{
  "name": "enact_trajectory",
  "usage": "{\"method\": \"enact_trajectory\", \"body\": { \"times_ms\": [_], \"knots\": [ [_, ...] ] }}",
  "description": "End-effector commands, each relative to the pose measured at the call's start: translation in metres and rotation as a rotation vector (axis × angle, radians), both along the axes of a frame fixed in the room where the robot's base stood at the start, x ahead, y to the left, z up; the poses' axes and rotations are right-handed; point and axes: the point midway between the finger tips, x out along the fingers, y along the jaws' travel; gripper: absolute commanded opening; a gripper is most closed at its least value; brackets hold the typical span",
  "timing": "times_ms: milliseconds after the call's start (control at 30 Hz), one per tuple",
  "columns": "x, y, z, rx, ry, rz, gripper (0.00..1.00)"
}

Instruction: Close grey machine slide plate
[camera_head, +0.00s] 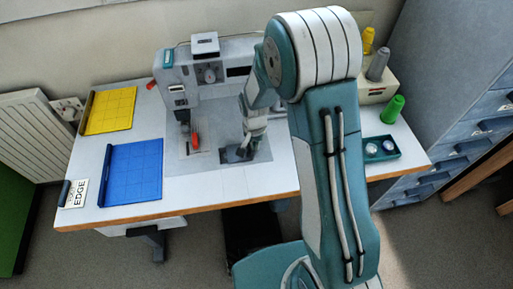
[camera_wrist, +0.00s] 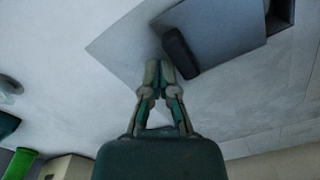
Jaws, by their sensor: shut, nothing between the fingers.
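The grey sewing machine (camera_head: 200,80) stands at the back of the white table. In the wrist view a grey slide plate (camera_wrist: 222,38) lies on the lighter machine bed, with a dark raised handle (camera_wrist: 180,55) at its near left edge. A dark gap (camera_wrist: 280,14) shows beside the plate's far right end. My gripper (camera_wrist: 159,72) is shut and empty, its fingertips close beside the handle on its left; I cannot tell whether they touch it. In the head view my gripper (camera_head: 246,146) is low over the right of the bed, and my arm hides part of the machine.
A red piece (camera_head: 196,141) is near the needle. Yellow (camera_head: 108,109) and blue (camera_head: 132,171) mats lie at left, with a small "EDGE" sign (camera_head: 75,193). Thread spools (camera_head: 392,109) and a green tray (camera_head: 372,155) are at right. The table's front strip is clear.

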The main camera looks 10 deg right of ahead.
Motion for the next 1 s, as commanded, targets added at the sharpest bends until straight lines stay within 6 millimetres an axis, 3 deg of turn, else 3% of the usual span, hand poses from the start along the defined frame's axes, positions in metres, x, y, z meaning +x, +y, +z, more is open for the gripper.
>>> {"method": "enact_trajectory", "body": {
  "times_ms": [1000],
  "knots": [
    [0.0,0.027,0.0,0.0,0.0,0.0,0.0]
  ]
}}
